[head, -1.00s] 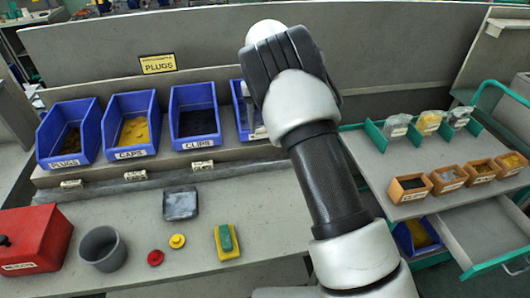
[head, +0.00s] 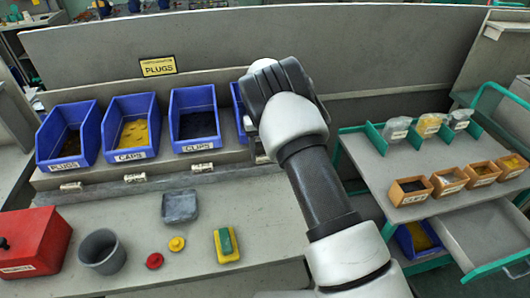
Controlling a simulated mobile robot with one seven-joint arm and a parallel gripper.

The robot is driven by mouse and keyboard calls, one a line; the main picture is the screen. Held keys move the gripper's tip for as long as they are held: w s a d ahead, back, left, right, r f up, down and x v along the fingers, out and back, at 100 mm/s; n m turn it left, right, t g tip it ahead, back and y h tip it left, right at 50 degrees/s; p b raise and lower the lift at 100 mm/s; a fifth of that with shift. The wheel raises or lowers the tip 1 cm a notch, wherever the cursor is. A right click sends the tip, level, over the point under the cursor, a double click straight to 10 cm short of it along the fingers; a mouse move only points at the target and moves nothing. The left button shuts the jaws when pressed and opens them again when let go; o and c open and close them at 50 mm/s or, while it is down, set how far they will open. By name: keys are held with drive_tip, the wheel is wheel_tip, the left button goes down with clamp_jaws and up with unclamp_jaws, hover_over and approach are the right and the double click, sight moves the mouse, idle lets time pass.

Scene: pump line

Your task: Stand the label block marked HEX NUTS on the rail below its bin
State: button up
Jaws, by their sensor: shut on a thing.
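My gripper (head: 251,128) is in front of the fourth blue bin (head: 237,100), low by the rail (head: 110,183). My own wrist and forearm cover most of it. It is shut on a label block, of which only a small pale edge (head: 262,158) shows beside the arm, at rail height. Its lettering is hidden, and I cannot tell whether it touches the rail. The fourth bin is largely covered and its marking cannot be read. Small pale label blocks stand on the rail below the PLUGS bin (head: 67,137), the CAPS bin (head: 131,126) and the CLIPS bin (head: 195,118).
On the bench are a grey dish (head: 180,207), a grey cup (head: 102,251), a red box (head: 33,243), red (head: 154,261) and yellow (head: 177,244) knobs and a sponge (head: 226,245). A trolley (head: 373,170) with small orange bins stands at right.

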drive_tip(key=shift+f, duration=0.15)
drive_tip(key=o, duration=1.1)
wheel_tip(320, 180, up, 13)
wheel_tip(320, 180, up, 12)
drive_tip(key=n+t+y, duration=0.1)
drive_tip(key=n, duration=0.6)
hover_over(265, 156)
drive_tip(key=s+d, duration=0.6)
drive_tip(key=s+d+r+n+t, duration=0.1)
drive_tip(key=s+d+r+n, duration=0.3)
drive_tip(key=s+n, duration=0.5)
drive_tip(key=s+d+r+n+t, duration=0.1)
drive_tip(key=s+r+n+t, duration=0.1)
drive_tip(key=s+r+n, duration=0.65)
drive_tip(key=s+d+f+n, duration=0.1)
drive_tip(key=s+f+n, duration=0.2)
drive_tip(key=s, duration=0.4)
drive_tip(key=s+d+f+n+t+h, duration=0.1)
drive_tip(key=s+f+n, duration=0.2)
drive_tip(key=s+n, duration=0.3)
drive_tip(key=shift+s+f+t, duration=0.25)
drive_tip(key=shift+s+t, duration=0.05)
drive_tip(key=shift+s, duration=0.15)
